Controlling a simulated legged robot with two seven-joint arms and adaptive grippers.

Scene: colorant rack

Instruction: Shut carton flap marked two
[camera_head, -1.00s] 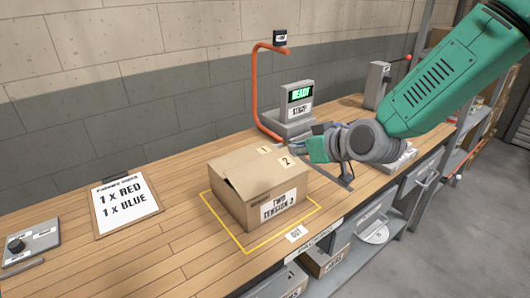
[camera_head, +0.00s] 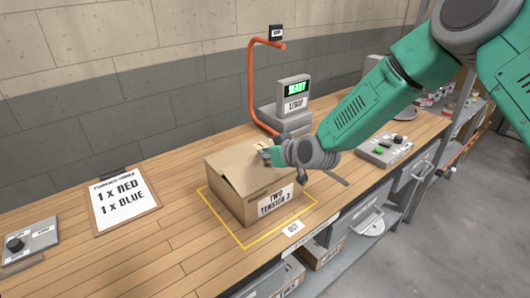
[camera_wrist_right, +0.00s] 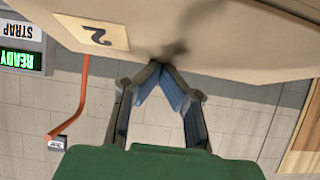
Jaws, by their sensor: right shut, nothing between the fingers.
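A brown carton (camera_head: 234,194) sits on the bench inside a yellow outline, with a "TWO TENSION 3" label on its front. Its top flaps lie nearly flat; how far each is raised is hard to tell. My right gripper (camera_head: 265,154) is over the right part of the carton top and covers the number labels there. In the right wrist view, the flap marked 2 (camera_wrist_right: 60,10) fills the top, its label upside down. The shut, empty fingertips (camera_wrist_right: 166,66) are at or very near its edge; contact is unclear. My left gripper is out of view.
The READY display unit (camera_head: 294,100) and an orange curved post (camera_head: 252,90) stand behind the carton. An order sheet (camera_head: 122,198) lies to the left. A button box (camera_head: 385,150) sits to the right. Bench between sheet and carton is clear.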

